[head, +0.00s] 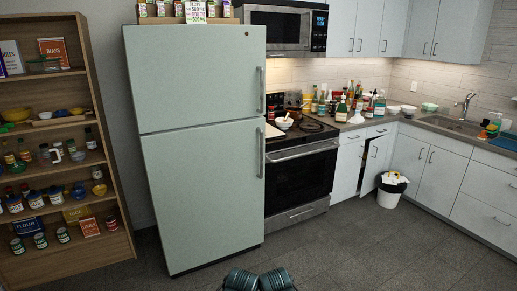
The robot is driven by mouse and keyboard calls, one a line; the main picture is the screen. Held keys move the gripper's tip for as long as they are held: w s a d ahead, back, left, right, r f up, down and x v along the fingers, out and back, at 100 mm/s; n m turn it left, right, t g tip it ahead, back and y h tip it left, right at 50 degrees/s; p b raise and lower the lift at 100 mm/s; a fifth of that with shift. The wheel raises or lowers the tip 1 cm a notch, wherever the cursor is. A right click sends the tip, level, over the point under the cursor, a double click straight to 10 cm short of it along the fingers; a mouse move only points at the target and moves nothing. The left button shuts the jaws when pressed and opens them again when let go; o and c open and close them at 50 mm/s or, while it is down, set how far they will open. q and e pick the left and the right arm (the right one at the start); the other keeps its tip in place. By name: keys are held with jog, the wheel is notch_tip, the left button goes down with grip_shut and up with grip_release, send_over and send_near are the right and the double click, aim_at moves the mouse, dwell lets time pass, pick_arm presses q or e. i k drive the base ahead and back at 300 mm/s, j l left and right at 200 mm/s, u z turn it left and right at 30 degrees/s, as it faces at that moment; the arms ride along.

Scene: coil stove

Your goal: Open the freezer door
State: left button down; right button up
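A pale green refrigerator stands left of centre in the head view, with an upper door (192,80) and a taller lower door (202,195). The upper door, the freezer door, looks shut; a thin seam separates it from the lower one, which also looks shut. Each door has a vertical handle on its right edge: the upper handle (262,90) is near the microwave side and the lower handle (262,152) is just below the seam. Neither of my grippers is in view.
A wooden shelf (95,75) with jars and bowls stands left of the refrigerator. A stove (300,178) is close on its right, below a microwave (275,28). A cabinet door (374,165) is ajar by a white bin (391,193). The floor (345,255) in front is clear.

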aim_at(186, 75)
jog(key=i, duration=2.05)
jog(key=i+l+u, duration=0.1)
jog(key=i+u, duration=0.2)
jog(key=i, duration=0.3)
